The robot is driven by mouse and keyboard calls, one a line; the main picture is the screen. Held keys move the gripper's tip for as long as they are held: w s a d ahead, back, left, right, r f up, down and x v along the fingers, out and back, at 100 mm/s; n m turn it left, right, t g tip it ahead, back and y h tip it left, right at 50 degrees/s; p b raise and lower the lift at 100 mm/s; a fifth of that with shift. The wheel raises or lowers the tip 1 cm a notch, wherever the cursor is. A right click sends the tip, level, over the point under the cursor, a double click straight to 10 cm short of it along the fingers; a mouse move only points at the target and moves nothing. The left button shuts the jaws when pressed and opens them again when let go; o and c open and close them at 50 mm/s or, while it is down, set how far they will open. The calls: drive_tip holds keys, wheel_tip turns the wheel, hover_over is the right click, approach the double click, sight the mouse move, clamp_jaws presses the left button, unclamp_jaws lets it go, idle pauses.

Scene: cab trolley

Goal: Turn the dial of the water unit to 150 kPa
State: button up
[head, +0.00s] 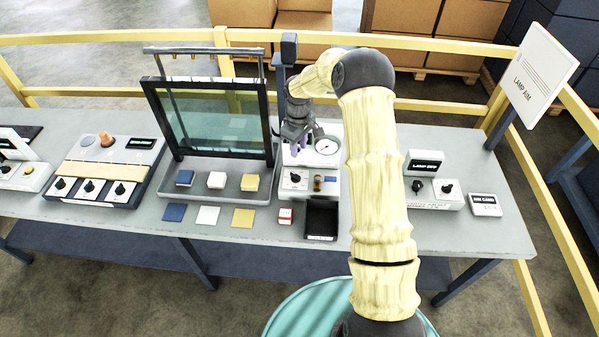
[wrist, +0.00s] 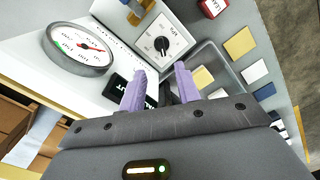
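The water unit is a white panel (head: 294,189) at the middle of the table, with a round pressure gauge (head: 326,146) above it. A black dial (head: 295,178) sits on its front; in the wrist view the dial (wrist: 161,44) has a ring of marks around it. The gauge (wrist: 79,48) also shows there, its red needle visible but its figures too small to read. My gripper (head: 298,146) is above and behind the panel. In the wrist view its purple fingers (wrist: 161,70) are apart and empty, pointing toward the dial without visible contact.
A brass fitting (head: 318,183) is beside the dial. A black tray (head: 321,219) and a red-and-white block (head: 285,216) lie in front. A framed glass screen (head: 215,125) stands close left, over a grey tray with coloured blocks. The lamp unit (head: 433,194) is right.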

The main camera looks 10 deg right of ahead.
sight(299, 176)
wheel_tip(299, 176, down, 14)
drive_tip(key=p, duration=0.4)
drive_tip(key=shift+s+r, duration=0.15)
clamp_jaws()
drive_tip(key=shift+d, duration=0.15)
